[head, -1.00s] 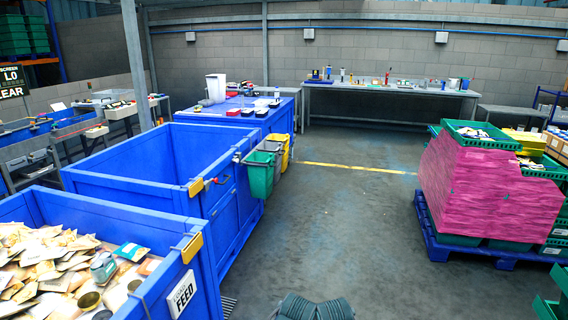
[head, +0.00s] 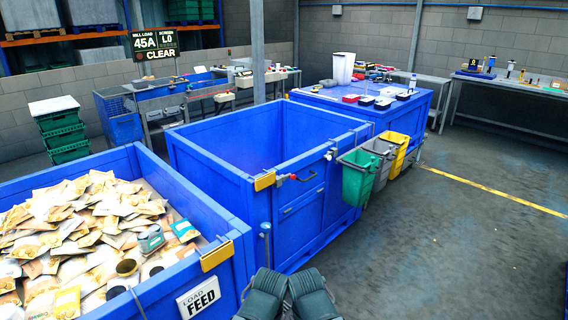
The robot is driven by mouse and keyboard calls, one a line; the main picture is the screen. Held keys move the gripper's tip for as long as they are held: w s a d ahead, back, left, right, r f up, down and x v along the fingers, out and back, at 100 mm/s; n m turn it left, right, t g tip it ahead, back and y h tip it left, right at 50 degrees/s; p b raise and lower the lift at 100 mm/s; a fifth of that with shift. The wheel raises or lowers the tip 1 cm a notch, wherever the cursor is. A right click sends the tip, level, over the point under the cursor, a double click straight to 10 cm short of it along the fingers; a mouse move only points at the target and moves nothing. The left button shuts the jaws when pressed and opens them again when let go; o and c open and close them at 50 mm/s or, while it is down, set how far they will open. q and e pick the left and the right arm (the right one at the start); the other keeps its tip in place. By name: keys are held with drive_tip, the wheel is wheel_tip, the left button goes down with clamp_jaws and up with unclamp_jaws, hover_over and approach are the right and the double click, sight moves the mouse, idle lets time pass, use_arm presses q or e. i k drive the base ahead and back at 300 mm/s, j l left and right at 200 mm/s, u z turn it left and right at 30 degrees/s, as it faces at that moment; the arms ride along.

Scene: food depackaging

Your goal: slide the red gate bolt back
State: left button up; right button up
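The red gate bolt (head: 281,178) is a small red piece on the front of the empty blue bin (head: 225,171), near its top front corner. It lies beside a yellow plate (head: 265,181) and a dark curved handle (head: 305,176). The bolt is too small to tell exactly how it sits. Dark ribbed parts of my own body show at the bottom centre, well below and apart from the bolt. Neither of my grippers can be made out in the head view.
Green (head: 358,183), grey and yellow buckets (head: 396,158) hang right of the empty bin. A blue table (head: 420,104) stands behind. Open floor lies to the right.

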sight(293, 176)
drive_tip(key=i+l, duration=0.25)
drive_tip(key=i, duration=0.3)
drive_tip(key=i+l+z, duration=0.15)
drive_tip(key=i, duration=0.4)
drive_tip(key=i+l, duration=0.25)
drive_tip(key=i, duration=0.3)
